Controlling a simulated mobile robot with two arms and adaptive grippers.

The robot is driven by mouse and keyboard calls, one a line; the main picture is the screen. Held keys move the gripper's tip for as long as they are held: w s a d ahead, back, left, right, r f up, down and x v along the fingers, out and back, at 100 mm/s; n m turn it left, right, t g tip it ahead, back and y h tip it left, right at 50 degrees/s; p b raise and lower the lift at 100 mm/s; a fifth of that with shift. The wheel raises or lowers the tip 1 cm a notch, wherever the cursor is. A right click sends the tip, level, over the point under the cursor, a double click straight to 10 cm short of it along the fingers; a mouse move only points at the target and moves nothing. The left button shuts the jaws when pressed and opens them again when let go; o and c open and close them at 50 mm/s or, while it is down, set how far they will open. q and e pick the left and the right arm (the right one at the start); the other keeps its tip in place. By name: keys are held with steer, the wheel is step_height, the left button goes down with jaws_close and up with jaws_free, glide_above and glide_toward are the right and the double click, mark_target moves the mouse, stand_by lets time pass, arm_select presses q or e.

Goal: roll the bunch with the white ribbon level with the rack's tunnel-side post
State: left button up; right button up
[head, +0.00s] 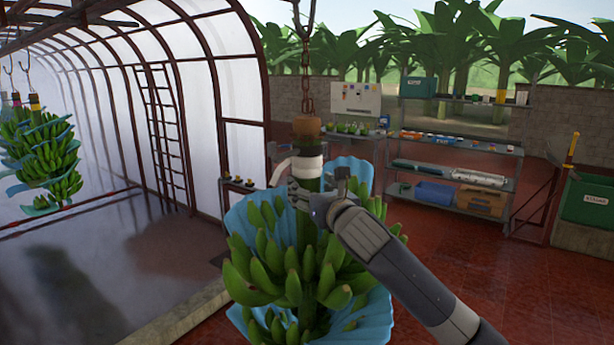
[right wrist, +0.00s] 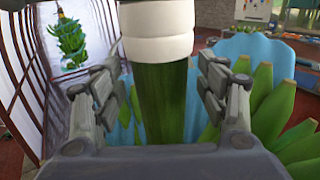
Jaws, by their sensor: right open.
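The bunch with the white ribbon (head: 297,165) hangs upright in the middle of the head view, with green bananas (head: 262,262) and blue sheets (head: 245,215) around them. The ribbon is wrapped around the top of the green stem. My right gripper (head: 302,192) reaches in from the right, just below the ribbon. In the right wrist view its open fingers (right wrist: 163,95) stand on either side of the stem (right wrist: 158,110), with gaps visible. The ribbon (right wrist: 157,46) is above them. The rack (head: 460,147) stands behind, to the right. My left gripper is not in view.
A rusty chain (head: 305,50) holds the bunch from above. Other bunches (head: 40,155) hang at the far left in the arched tunnel (head: 235,95). A green bin (head: 587,200) stands at the right edge. Open red floor lies in front of the rack.

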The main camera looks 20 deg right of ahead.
steer(key=w+p, duration=0.1)
steer(key=w, duration=0.2)
steer(key=shift+a, duration=0.1)
steer(key=shift+w, duration=0.1)
steer(key=shift+c, duration=0.4)
steer(key=c, duration=1.4)
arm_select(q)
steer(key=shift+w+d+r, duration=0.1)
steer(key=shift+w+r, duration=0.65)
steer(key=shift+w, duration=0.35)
